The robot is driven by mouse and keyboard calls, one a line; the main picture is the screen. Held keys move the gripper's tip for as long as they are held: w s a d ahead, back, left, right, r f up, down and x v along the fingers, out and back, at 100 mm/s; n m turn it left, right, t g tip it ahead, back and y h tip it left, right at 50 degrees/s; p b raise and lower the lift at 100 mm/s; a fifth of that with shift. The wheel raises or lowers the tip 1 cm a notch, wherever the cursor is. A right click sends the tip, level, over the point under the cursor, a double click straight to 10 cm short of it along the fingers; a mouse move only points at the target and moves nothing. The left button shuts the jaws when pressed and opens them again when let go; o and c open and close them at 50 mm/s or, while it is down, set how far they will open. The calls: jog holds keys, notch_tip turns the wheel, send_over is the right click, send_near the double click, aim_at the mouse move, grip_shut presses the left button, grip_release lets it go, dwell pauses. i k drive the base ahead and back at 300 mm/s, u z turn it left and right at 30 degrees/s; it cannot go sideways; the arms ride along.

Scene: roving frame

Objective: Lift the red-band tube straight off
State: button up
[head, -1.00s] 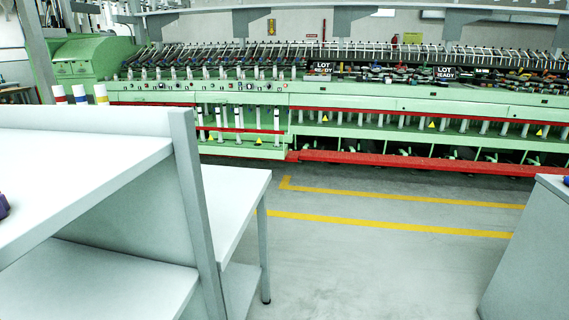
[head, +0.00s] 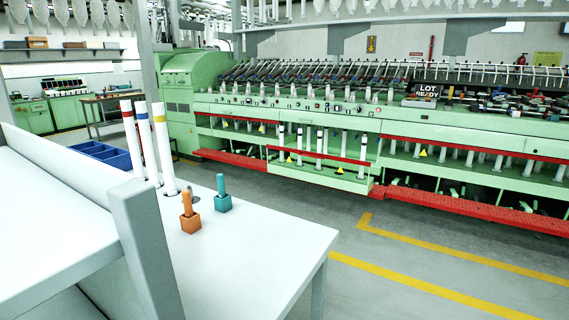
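The red-band tube (head: 131,138) is a tall white tube with a red band near its top. It stands upright on the white table (head: 262,243), at the left of a close group of three. A blue-band tube (head: 147,143) stands just right of it, and a yellow-band tube (head: 164,150) right of that. My gripper is not in view.
A shelf unit with a grey post (head: 143,240) stands close in front of the tubes. An orange block with a peg (head: 190,222) and a teal one (head: 222,202) sit to their right. A blue crate (head: 100,153) lies behind. Open floor (head: 400,275) is at right.

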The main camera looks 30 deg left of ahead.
aim_at(127, 112)
jog(key=i, duration=5.4)
jog(key=u, duration=3.35)
